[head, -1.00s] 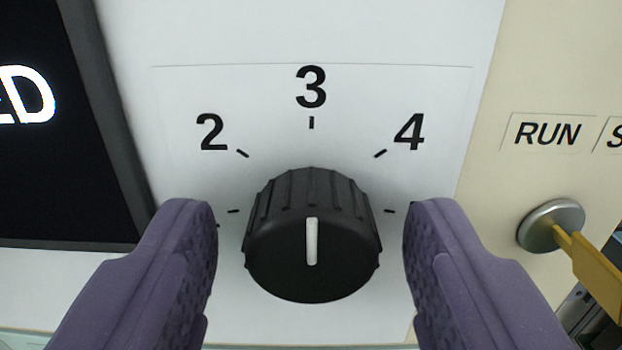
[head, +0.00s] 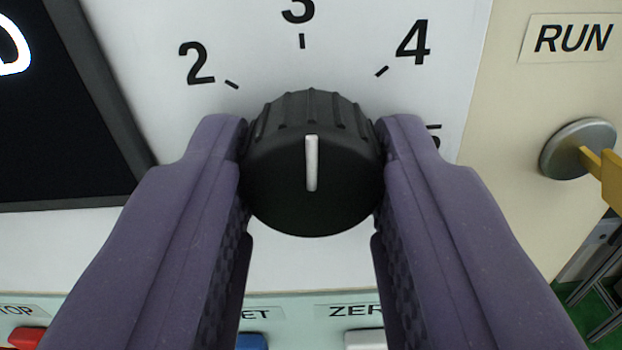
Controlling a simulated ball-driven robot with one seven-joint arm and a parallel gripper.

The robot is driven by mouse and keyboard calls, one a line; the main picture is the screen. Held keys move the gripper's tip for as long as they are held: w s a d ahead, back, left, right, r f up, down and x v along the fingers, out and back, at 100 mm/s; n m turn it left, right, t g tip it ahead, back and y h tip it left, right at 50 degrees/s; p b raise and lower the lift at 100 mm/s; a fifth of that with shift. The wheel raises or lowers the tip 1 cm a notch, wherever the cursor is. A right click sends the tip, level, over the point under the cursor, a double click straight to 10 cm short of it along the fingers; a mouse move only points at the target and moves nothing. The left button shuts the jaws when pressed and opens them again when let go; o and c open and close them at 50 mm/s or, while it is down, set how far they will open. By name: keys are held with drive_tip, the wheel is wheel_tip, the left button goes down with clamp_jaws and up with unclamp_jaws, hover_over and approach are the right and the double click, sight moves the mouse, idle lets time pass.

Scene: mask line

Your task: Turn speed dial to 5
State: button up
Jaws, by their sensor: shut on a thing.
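The speed dial (head: 311,205) is a black ribbed knob with a white pointer line, in the middle of the head view. Its pointer stands upright, toward the 3 mark. The numbers 2, 3 and 4 show around it on the white panel (head: 330,275), and the 5 at the right is mostly hidden behind my right finger. My gripper (head: 313,140) has a purple finger on each side of the dial, shut on it.
A black screen (head: 50,120) is at the left. At the right, a key switch (head: 578,148) with a yellow key sits under a RUN label (head: 573,38). Below are a red button (head: 25,337), a blue button (head: 252,342) and a whitish button (head: 366,340), partly cut off.

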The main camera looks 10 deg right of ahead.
drive_tip(key=m+b, duration=0.5)
drive_tip(key=shift+f, duration=0.2)
drive_tip(key=m+b, duration=0.3)
drive_tip(key=m, duration=0.1)
drive_tip(key=shift+r+m+b, duration=0.1)
drive_tip(key=shift+m+b, duration=0.2)
drive_tip(key=shift+b, duration=0.1)
drive_tip(key=m+b, duration=0.2)
drive_tip(key=m, duration=0.2)
drive_tip(key=shift+m+b, duration=0.3)
drive_tip(key=m+b, duration=0.2)
drive_tip(key=m, duration=0.2)
drive_tip(key=shift+a+r+m, duration=0.1)
drive_tip(key=shift+r+m, duration=0.05)
drive_tip(key=shift+m, duration=0.25)
drive_tip(key=o, duration=1)
drive_tip(key=shift+o, duration=0.2)
